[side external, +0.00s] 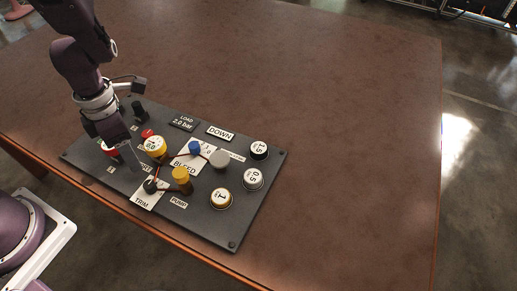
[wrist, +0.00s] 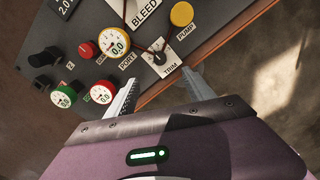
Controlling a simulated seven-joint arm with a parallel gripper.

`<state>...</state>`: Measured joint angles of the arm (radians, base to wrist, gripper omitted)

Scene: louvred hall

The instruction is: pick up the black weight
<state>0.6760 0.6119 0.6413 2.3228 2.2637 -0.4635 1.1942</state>
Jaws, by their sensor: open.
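The black weight (side external: 259,149) is a short round piece with a pale top marked 1.5. It sits at the right, far corner of the dark panel (side external: 225,226) in the side view, upright. It is outside the wrist view. My gripper (side external: 136,163) is over the left part of the panel, well to the left of the weight. In the wrist view my gripper (wrist: 159,76) has its two fingers spread with nothing between them, near the TRIM dial (wrist: 158,59).
A white weight (side external: 253,179) marked 0.5 and a gold-rimmed weight (side external: 221,198) marked 1 stand near the black one. Gauges, a yellow PUMP knob (side external: 182,176), a grey knob (side external: 219,158) and a blue knob (side external: 195,147) rise between. The brown table (side external: 350,120) is clear at right.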

